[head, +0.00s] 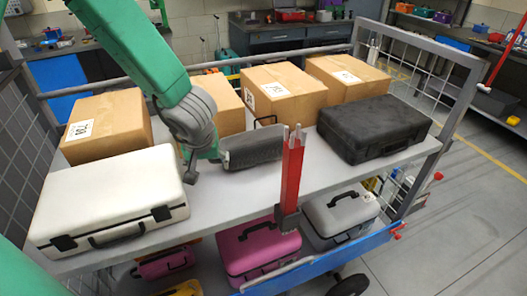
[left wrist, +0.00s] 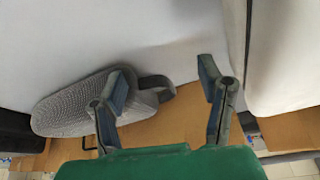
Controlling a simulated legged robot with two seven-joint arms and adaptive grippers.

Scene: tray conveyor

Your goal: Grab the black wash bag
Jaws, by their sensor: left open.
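The wash bag (head: 252,149) looks dark grey and lies on the cart's upper shelf (head: 240,192), between the white case and the black case. In the left wrist view the bag (left wrist: 72,104) looks grey and ribbed, with a strap loop at its right end. My left gripper (head: 203,168) is at the bag's left end in the head view. In the left wrist view the open gripper (left wrist: 163,74) has one finger overlapping the bag near the loop and the other over bare shelf. Nothing is held. Whether the finger touches the bag cannot be told. My right gripper is not in view.
A white case (head: 110,200) lies left of my gripper and a black case (head: 374,128) lies right. Cardboard boxes (head: 283,95) line the back. A red post (head: 292,170) stands at the shelf's front edge. Pink (head: 258,247) and grey (head: 340,215) cases sit below.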

